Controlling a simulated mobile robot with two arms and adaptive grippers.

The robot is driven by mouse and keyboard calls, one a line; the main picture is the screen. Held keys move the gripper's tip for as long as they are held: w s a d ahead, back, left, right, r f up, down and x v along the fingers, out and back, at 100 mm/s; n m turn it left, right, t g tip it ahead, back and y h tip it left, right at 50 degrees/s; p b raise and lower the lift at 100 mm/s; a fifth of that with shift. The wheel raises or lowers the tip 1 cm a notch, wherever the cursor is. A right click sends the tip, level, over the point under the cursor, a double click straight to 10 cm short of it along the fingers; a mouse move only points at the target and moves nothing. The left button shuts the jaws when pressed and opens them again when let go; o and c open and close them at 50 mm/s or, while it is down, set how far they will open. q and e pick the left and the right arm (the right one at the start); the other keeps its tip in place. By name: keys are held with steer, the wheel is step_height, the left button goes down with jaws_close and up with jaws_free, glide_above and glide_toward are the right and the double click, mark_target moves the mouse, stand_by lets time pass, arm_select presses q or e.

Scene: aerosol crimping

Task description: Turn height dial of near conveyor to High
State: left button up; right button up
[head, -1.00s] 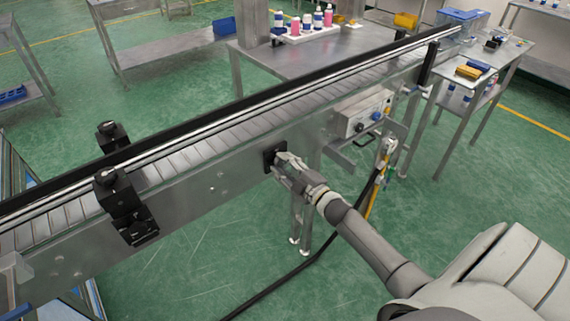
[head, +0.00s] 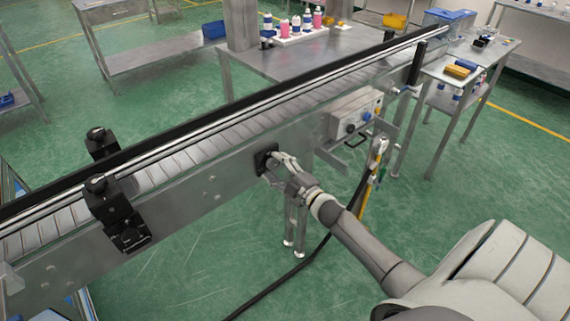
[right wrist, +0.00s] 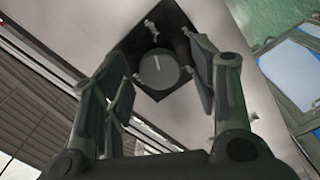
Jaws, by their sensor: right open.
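The near conveyor (head: 200,147) runs diagonally across the head view. Its height dial is a round dark knob with a pale pointer line, seen in the right wrist view (right wrist: 158,70) on a black square plate (right wrist: 185,32). In the head view the black plate (head: 262,158) shows on the conveyor's side. My right gripper (head: 276,160) is at this plate. In the right wrist view its open fingers (right wrist: 160,82) stand on either side of the dial, with gaps visible. I cannot read any High marking. My left gripper is not in view.
A control box (head: 355,115) with knobs hangs on the conveyor's side, right of my gripper. A black clamp block (head: 115,212) sits at the left. A black cable (head: 300,268) runs below my forearm. A table with bottles (head: 300,50) stands behind.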

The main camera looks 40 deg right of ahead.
steer(key=s, duration=1.2)
steer(key=shift+d, duration=0.45)
steer(key=shift+w, duration=0.1)
steer(key=s+a+f+m+g+h, duration=0.1)
steer(key=s+f+m+g, duration=0.2)
steer(key=f, duration=0.7)
steer(key=s+a+f+m+g, duration=0.15)
steer(key=s+f, duration=0.35)
steer(key=f, duration=0.5)
steer(key=s+a+f+m+g+h, duration=0.1)
steer(key=s+f+m+g, duration=0.3)
steer(key=f, duration=0.6)
steer(key=s+a+f+g, duration=0.2)
steer(key=s+a+f, duration=0.2)
steer(key=s, duration=0.5)
steer(key=s+a+f+m+g, duration=0.1)
steer(key=s+a+f+g, duration=0.2)
steer(key=s+f, duration=0.4)
steer(key=s+a+f+m+g, duration=0.1)
steer(key=s+a+f+g, duration=0.2)
steer(key=s, duration=0.9)
step_height(320, 180, down, 3)
steer(key=shift+s+a+r+y, duration=0.15)
steer(key=shift+a+y, duration=0.25)
steer(key=shift+a, duration=0.45)
steer(key=shift+g, duration=0.25)
